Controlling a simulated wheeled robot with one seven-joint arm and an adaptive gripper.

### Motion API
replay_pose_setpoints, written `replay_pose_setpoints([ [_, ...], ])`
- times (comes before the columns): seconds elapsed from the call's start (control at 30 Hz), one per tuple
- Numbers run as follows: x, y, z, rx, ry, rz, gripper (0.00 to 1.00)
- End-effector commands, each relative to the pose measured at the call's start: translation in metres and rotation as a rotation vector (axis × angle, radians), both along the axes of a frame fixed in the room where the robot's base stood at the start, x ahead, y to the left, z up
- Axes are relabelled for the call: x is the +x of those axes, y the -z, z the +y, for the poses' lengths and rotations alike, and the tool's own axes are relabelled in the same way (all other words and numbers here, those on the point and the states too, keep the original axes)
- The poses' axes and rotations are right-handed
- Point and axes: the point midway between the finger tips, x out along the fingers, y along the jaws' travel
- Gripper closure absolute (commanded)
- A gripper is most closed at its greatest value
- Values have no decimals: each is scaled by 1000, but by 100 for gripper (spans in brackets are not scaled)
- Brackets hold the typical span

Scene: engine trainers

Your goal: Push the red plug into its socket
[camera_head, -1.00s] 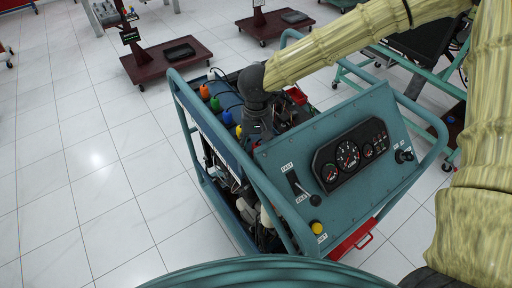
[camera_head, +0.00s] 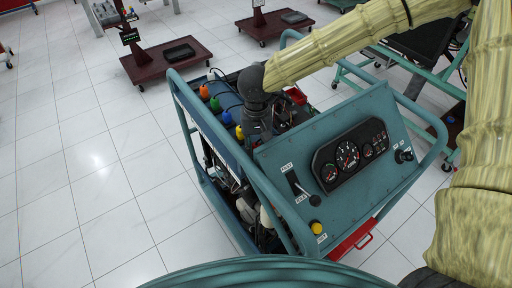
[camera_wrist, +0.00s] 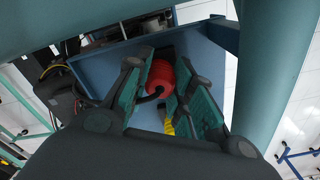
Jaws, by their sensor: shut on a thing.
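The red plug (camera_wrist: 160,76) shows in the wrist view between the two green-padded fingers of my gripper (camera_wrist: 164,65). The fingers are shut on its sides. A black cable curves out of its near end. Its far end faces a blue panel (camera_wrist: 118,72) of the engine trainer. The socket is hidden, and I cannot tell how far in the plug sits. In the head view my gripper (camera_head: 257,122) reaches down into the trainer behind the gauge panel; the red plug is hidden there.
Orange (camera_head: 204,92), green (camera_head: 215,104), blue (camera_head: 227,117) and yellow (camera_head: 239,132) plugs line the trainer's left side. A teal tube frame (camera_head: 203,137) and gauge panel (camera_head: 300,160) surround the work area. A yellow plug (camera_wrist: 169,127) shows near the fingers.

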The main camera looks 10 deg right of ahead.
Motion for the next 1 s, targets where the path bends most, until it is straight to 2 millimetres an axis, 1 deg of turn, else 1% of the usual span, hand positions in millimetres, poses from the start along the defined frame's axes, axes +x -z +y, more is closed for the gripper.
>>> replay_pose_setpoints([
  [0.17,1,-19,0,1,0,-4,100],
  [0.4,1,-61,0,2,2,-3,100],
  [0.6,1,-88,1,2,0,-3,100],
  [0.8,0,-98,0,0,1,0,100],
  [1.0,0,-99,0,0,1,0,100],
])
